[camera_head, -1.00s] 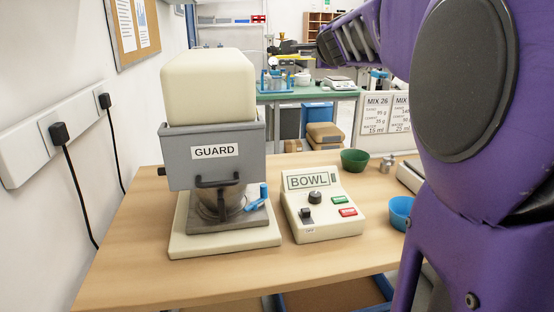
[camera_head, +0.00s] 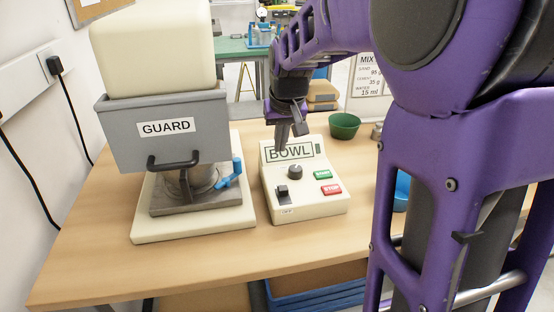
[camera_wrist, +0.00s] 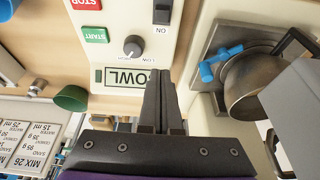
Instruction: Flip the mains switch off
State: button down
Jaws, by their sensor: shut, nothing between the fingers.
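The cream control box (camera_head: 312,207) stands on the bench, with a sign reading BOWL along its back. Its black mains switch (camera_head: 282,191) is at the front left, with an OFF label below it. In the wrist view the switch (camera_wrist: 162,11) is at the top edge beside an ON label; I cannot tell its position for sure. My gripper (camera_head: 282,148) is shut and empty, pointing down above the back left of the box, by the sign. In the wrist view its fingertips (camera_wrist: 161,74) overlap the sign's end, apart from the switch.
A black knob (camera_head: 295,172), green START button (camera_head: 323,174) and red STOP button (camera_head: 331,189) share the panel. A green bowl (camera_head: 343,126) is behind right.

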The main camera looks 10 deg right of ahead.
aim_at(283, 188)
jog(key=shift+s+f, duration=0.15)
jog(key=b+x, duration=0.1)
jog(key=x, duration=0.9)
jog(key=shift+f+b, duration=0.3)
jog(key=shift+b, duration=0.05)
jog(key=s, duration=0.2)
jog(key=shift+s+r, duration=0.35)
jog(key=shift+s, duration=0.7)
jog(key=shift+s, duration=1.4)
